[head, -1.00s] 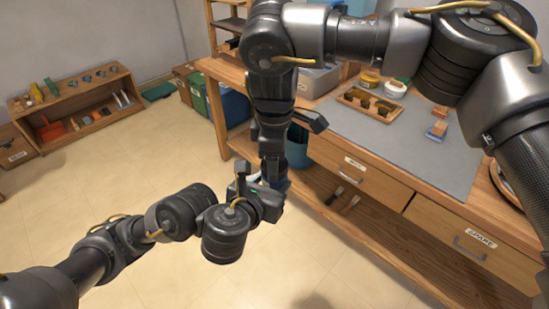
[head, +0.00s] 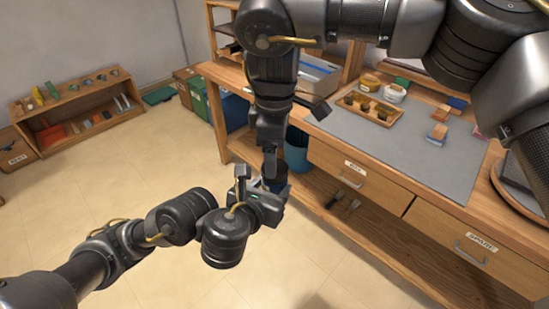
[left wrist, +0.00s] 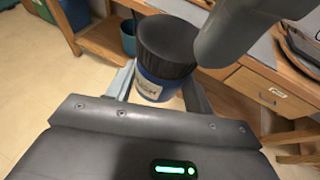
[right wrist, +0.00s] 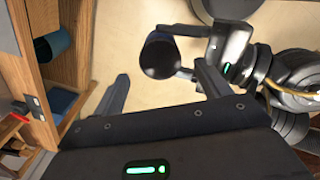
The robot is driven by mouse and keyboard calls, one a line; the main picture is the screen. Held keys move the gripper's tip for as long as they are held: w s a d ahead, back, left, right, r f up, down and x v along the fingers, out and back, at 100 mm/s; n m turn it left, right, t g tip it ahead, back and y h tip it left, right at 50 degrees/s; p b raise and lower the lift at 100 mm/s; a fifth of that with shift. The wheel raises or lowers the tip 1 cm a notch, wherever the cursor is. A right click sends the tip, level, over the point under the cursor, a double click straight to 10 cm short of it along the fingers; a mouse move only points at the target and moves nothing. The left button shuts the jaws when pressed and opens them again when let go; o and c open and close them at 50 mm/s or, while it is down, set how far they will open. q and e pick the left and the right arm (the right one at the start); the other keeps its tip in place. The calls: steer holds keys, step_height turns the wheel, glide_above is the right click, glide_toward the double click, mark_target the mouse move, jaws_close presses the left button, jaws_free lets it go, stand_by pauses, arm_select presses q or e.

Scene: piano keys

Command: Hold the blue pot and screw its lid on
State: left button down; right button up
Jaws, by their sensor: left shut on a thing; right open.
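The blue pot (left wrist: 152,87) is upright between the fingers of my left gripper (head: 264,193), which is shut on it. The pot (head: 277,184) is partly covered in the head view, and a pale label shows on it in the left wrist view. A black ribbed lid (left wrist: 168,42) sits on top of the pot; I cannot tell how tight it is. My right gripper (right wrist: 162,72) is open and empty, pointing down at the lid (right wrist: 160,56) from above. The lid appears between and beyond its fingers, apart from them.
The workbench (head: 420,160) stands to the right, with a wooden tray (head: 368,108), jars and small blocks on it. A teal bin (head: 297,150) is on its lower shelf, behind the grippers. A low shelf (head: 75,105) stands at the far left. Open floor lies between.

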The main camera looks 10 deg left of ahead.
steer(key=shift+r, duration=0.25)
steer(key=shift+w, duration=0.1)
steer(key=shift+c, duration=0.5)
steer(key=r, duration=0.1)
steer(key=w+r+n, duration=0.1)
steer(key=d+r+t, duration=0.1)
steer(key=shift+w+n, duration=0.25)
steer(key=shift+n, duration=0.05)
steer(key=n, duration=0.4)
steer(key=shift+r+n, duration=0.4)
steer(key=n, duration=0.5)
steer(key=shift+r, duration=0.1)
steer(key=n, duration=0.2)
steer(key=shift+s+a+n, duration=0.1)
steer(key=shift+n, duration=0.2)
steer(key=n, duration=0.4)
steer(key=shift+s+a+f+n, duration=0.1)
steer(key=shift+s+f+n, duration=0.1)
steer(key=shift+s+n, duration=0.1)
steer(key=n, duration=0.4)
steer(key=n+g, duration=0.1)
steer(key=shift+s+a+f+n, duration=0.1)
steer(key=shift+s+a+n, duration=0.15)
steer(key=shift+s+n, duration=0.15)
